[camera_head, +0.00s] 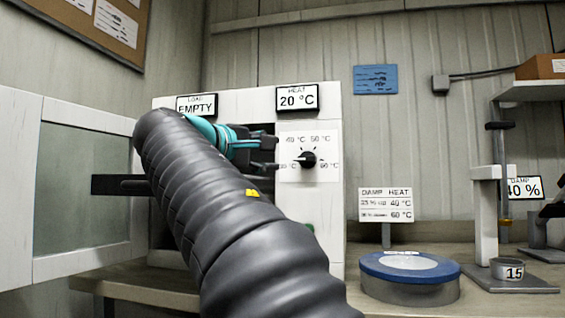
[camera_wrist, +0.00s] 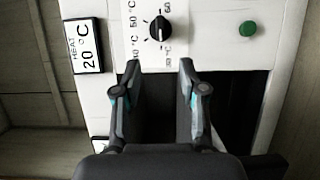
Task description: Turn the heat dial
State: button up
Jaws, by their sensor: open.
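The heat dial (camera_head: 307,160) is a black knob with a white pointer on a white panel of the oven. Its scale shows 40 °C, 50 °C and 60 °C, with one label on the left partly hidden. The pointer aims left, toward that label. The heat display (camera_head: 297,97) reads 20 °C. In the wrist view the dial (camera_wrist: 160,28) lies beyond my fingertips, centred between them. My gripper (camera_wrist: 159,65) is open and empty, apart from the dial. In the head view my gripper (camera_head: 272,154) is just left of the dial, partly behind my arm.
A load display (camera_head: 197,105) reads EMPTY. The oven door (camera_head: 85,190) stands open at the left. A green button (camera_wrist: 248,28) is on the same panel. A sign (camera_head: 386,205) lists damp and heat values. A blue-rimmed round device (camera_head: 410,268) stands on the bench at right.

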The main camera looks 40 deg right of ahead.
aim_at(305, 159)
jog(key=x, duration=1.3)
jog(key=shift+p, duration=0.3)
jog(key=shift+c, duration=0.3)
jog(key=shift+f, duration=0.1)
grip_shut()
